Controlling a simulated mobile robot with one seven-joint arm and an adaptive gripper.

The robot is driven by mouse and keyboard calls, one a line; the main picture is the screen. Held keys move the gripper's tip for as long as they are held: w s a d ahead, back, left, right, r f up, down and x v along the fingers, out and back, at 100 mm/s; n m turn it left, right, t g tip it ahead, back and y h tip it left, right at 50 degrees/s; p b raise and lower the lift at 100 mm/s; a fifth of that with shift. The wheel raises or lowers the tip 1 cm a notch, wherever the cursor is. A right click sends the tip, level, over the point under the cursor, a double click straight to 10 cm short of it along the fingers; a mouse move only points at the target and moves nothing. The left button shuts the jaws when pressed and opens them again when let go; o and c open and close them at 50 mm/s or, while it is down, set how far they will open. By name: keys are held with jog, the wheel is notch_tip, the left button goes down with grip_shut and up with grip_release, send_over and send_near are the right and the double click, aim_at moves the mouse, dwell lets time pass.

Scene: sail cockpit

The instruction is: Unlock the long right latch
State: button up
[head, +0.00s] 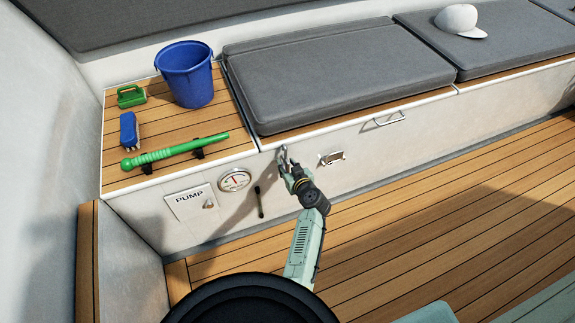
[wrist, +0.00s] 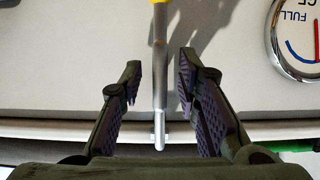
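A long metal latch bar (wrist: 159,110) shows in the wrist view as a slim silver lever with a yellow part at the top edge of the picture. It runs straight between the fingers of my gripper (wrist: 160,72). The fingers are open, one on each side of the bar, with a gap on both sides. In the head view my gripper (head: 285,160) is at the pale locker front, just under the seat edge, and largely hides the bar there.
A round gauge (head: 234,180) and a PUMP panel (head: 189,203) are left of my gripper. A small metal latch (head: 331,158) is to its right, with a bar handle (head: 389,118) beyond. A blue bucket (head: 185,75) and green pump tube (head: 175,151) are on the wooden top. The floor is clear.

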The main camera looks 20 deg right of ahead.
grip_shut()
dwell(0.8)
